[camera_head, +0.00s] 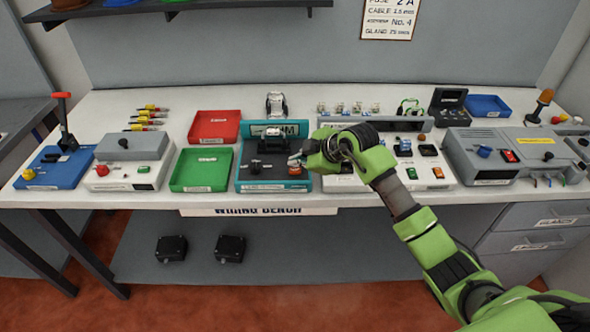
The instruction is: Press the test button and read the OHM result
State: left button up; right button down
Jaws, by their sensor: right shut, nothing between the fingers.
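A teal-edged test station (258,186) stands at the middle of the bench, with a teal sign at its back reading "OHM" in its visible part. A black fixture sits on its dark top. A small red button (295,171) shows at its right side. My green right arm reaches in from the lower right. My right gripper (297,160) is shut and empty, its tips just above the red button; I cannot tell whether they touch it. The gripper and forearm hide part of the station's right side and the unit beside it. I see no readable result value. My left gripper is out of view.
A green tray (201,188) and a red tray (214,142) lie left of the station. A white unit with coloured switches (437,172) and a grey machine (480,150) stand to the right. A blue lever press (52,177) is far left. A shelf hangs above.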

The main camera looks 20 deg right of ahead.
aim_at(296, 171)
dwell(0.3)
jog(key=shift+f, duration=0.4)
jog(key=shift+f, duration=0.5)
dwell(0.7)
jog(key=shift+r+p, duration=0.8)
jog(key=shift+r, duration=0.1)
notch_tip(296, 171, up, 5)
jog(key=p, duration=0.5)
jog(key=shift+r, duration=0.1)
